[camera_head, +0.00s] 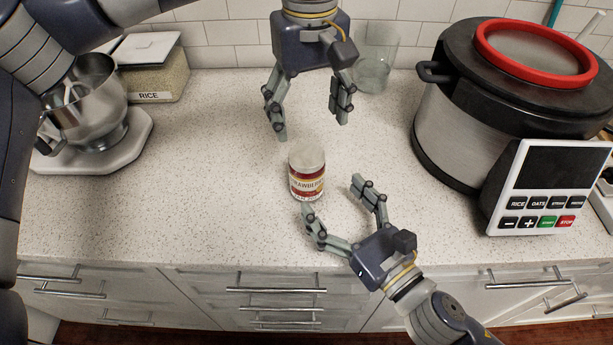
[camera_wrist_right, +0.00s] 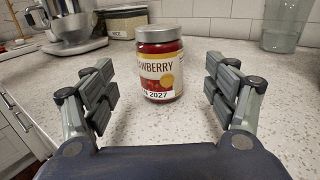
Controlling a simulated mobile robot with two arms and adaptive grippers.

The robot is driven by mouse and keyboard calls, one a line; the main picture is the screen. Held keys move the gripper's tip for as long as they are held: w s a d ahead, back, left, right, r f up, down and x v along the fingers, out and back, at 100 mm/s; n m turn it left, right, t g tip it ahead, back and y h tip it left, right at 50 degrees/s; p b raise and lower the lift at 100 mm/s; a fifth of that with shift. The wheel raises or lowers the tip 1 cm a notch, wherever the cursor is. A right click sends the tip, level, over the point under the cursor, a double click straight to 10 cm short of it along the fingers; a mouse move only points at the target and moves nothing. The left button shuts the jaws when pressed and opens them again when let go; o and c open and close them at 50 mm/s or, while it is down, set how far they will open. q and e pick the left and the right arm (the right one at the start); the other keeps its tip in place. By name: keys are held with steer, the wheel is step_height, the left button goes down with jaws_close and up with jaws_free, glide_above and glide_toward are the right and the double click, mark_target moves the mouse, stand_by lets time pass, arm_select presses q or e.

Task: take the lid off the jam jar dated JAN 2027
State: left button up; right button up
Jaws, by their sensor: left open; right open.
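The strawberry jam jar (camera_head: 306,182) stands upright on the counter in the middle of the head view, with a pale lid (camera_head: 306,158) on top. In the right wrist view the jar (camera_wrist_right: 158,70) shows a label with "2027" at its lower edge; the month is only partly legible. My left gripper (camera_head: 312,130) is open and empty, pointing down behind and above the jar. My right gripper (camera_head: 332,192) is open and empty in front of the jar, its fingers pointing toward it. In the right wrist view the jar stands beyond and between the two fingers, apart from them.
A large cooker (camera_head: 450,130) with a control panel (camera_head: 550,187) stands at the right. A glass (camera_head: 373,72) is at the back. A mixer (camera_head: 92,105) and a rice container (camera_head: 155,75) are at the left. The counter (camera_head: 190,190) left of the jar is clear.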

mark_target(317, 181)
arm_select(q)
steer(key=shift+w+a+f, duration=0.1)
steer(key=shift+w+a, duration=0.05)
steer(key=shift+w, duration=0.05)
arm_select(e)
steer(key=x, duration=0.8)
arm_select(q)
steer(key=shift+w, duration=0.15)
arm_select(e)
steer(key=shift+w+a+f, duration=0.15)
steer(key=shift+w+a, duration=0.25)
steer(key=shift+w, duration=0.05)
steer(key=c, duration=0.3)
jaws_close()
arm_select(q)
steer(key=m, duration=0.6)
steer(key=shift+m, duration=0.4)
steer(key=m, duration=0.6)
steer(key=shift+m, duration=0.3)
steer(key=shift+f, duration=4.05)
